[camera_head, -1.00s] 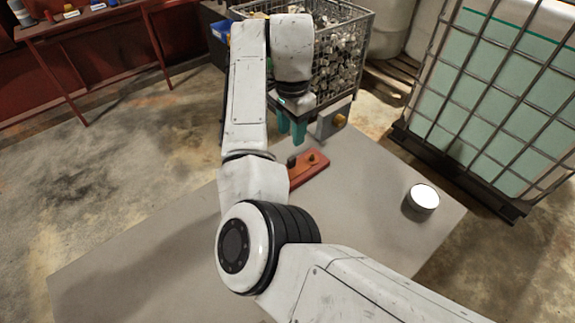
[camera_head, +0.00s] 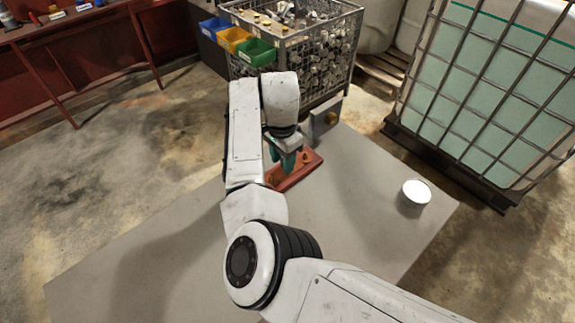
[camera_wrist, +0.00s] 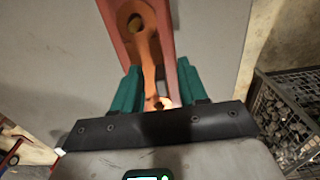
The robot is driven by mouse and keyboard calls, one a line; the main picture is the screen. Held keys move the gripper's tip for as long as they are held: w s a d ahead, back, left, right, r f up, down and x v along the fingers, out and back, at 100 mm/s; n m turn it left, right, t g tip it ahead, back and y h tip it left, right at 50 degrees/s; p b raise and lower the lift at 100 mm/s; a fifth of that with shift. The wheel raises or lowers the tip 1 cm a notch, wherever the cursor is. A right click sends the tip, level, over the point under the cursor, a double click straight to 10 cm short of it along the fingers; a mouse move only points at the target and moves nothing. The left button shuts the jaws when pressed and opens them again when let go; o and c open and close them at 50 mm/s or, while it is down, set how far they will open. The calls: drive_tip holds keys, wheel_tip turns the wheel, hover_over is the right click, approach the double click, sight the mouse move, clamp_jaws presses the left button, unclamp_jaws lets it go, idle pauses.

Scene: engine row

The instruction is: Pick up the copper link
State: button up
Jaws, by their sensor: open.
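The copper link (camera_wrist: 147,50) is a long orange piece with a ringed hole at its far end. It lies along a red holder (camera_wrist: 117,28) on the grey table. In the head view the red holder (camera_head: 309,166) shows near the table's back edge, and my gripper mostly hides the link there. My gripper (camera_wrist: 158,68) is open, with its teal fingers on either side of the link's slim shank in the wrist view. I cannot tell whether either finger touches it. In the head view my gripper (camera_head: 288,166) is low over the holder.
A grey block (camera_head: 324,119) stands behind the holder at the table edge. A round white-topped can (camera_head: 416,192) stands to the right. A wire basket of metal parts (camera_head: 335,65) with coloured bins is behind the table. The table's (camera_head: 350,215) middle is clear.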

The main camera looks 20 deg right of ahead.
drive_tip(key=shift+f, duration=0.2)
clamp_jaws()
idle(0.3)
